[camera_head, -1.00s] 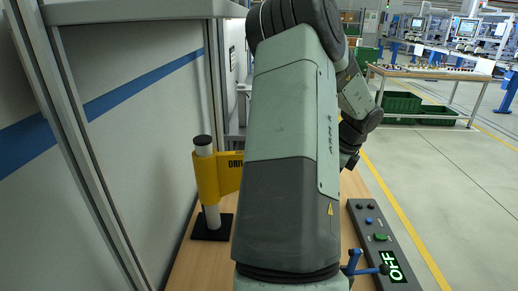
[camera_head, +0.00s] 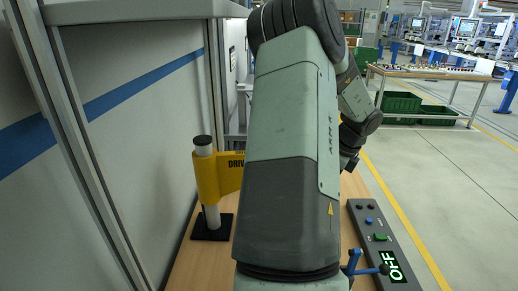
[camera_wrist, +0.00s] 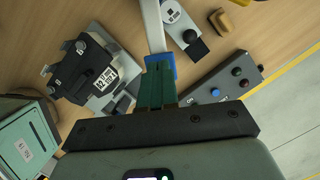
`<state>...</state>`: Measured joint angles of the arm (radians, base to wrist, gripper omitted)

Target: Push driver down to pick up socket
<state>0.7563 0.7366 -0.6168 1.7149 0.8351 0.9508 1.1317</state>
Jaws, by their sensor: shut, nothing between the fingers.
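A yellow driver stand (camera_head: 207,178) with a partly hidden "DRIV" label is on a pale post at left in the head view. My forearm hides the rest of it. In the wrist view my gripper (camera_wrist: 158,75) has its green fingers together, with nothing visible between them. A blue end piece (camera_wrist: 162,61) on a pale bar (camera_wrist: 152,25) lies right at the fingertips; I cannot tell whether they touch. A black fixture (camera_wrist: 82,70) with a white label stands left of the fingers. I cannot make out the socket.
A grey control box (camera_wrist: 228,82) with buttons is right of the fingers; in the head view its panel (camera_head: 384,240) reads OFF. A grey plate with a black knob (camera_wrist: 196,46) lies beyond. A blue lever (camera_head: 355,262) is near the front. A wall (camera_head: 130,150) bounds the left.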

